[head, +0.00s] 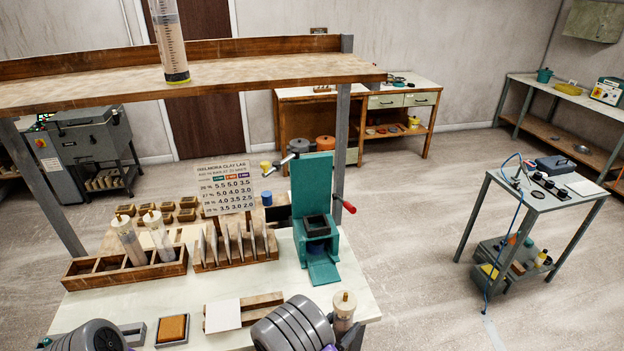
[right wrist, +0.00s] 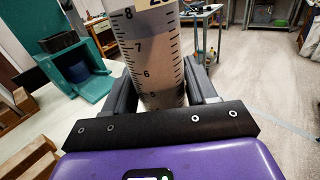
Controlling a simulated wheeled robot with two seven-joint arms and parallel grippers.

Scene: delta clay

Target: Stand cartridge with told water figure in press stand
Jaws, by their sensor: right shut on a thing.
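My right gripper (right wrist: 160,88) is shut on a clear graduated cartridge (right wrist: 150,50). Its scale shows 8, 7, 6 and lower; a larger printed figure at the top is cut off. In the head view this cartridge (head: 343,306) stands upright with a tan cap at the bench's front right. The teal press stand (head: 313,180) is behind it, with a dark square opening, a ramp-like front and a red-knobbed lever. It also shows at left in the right wrist view (right wrist: 75,78), apart from the cartridge. My left gripper is not visible; only part of that arm shows.
Two capped cartridges (head: 129,241) stand in a wooden rack (head: 85,267). A number chart (head: 226,187) stands behind a slotted holder (head: 235,262). Another cartridge (head: 168,38) stands on the upper shelf (head: 260,77). A sponge tray (head: 172,330) and white card (head: 222,315) lie in front.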

